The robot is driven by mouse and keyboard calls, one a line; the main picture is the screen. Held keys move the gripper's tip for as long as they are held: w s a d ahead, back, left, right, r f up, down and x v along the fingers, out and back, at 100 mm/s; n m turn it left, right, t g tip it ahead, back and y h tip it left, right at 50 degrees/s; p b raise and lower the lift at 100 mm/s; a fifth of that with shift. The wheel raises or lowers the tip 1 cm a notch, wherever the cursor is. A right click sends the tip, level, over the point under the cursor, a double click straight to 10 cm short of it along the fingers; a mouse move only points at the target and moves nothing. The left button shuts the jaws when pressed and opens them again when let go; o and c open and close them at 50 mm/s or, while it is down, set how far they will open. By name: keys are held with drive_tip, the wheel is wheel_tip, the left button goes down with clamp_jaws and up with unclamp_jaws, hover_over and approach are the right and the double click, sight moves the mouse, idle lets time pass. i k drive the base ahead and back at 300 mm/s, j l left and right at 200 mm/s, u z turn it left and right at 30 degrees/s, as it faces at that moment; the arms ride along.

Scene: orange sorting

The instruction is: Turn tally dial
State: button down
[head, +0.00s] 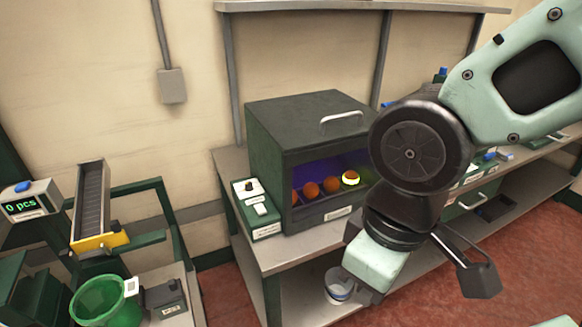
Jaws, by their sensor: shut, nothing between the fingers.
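No label reading "tally" is legible, so I cannot tell for certain which control is the tally dial. A small dark knob (249,186) sits on a white plate on the green control box (265,229), left of the dark cabinet. A counter display (22,205) at the far left reads "0 pcs" and has a blue knob (23,187) on top.
The dark cabinet (300,125) stands on the bench (283,255); several oranges (312,190) lie inside under purple light, one glowing yellow-green. A chute (91,203) and a green basket (99,301) stand at left. Red floor shows between the stations.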

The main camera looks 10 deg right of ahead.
sight(249, 187)
drive_tip(key=i+j+u, duration=0.2)
drive_tip(key=i+j, duration=0.15)
drive_tip(key=j, duration=0.2)
drive_tip(key=i+j+u, duration=0.2)
drive_tip(key=i+j, duration=0.15)
drive_tip(key=j, duration=0.2)
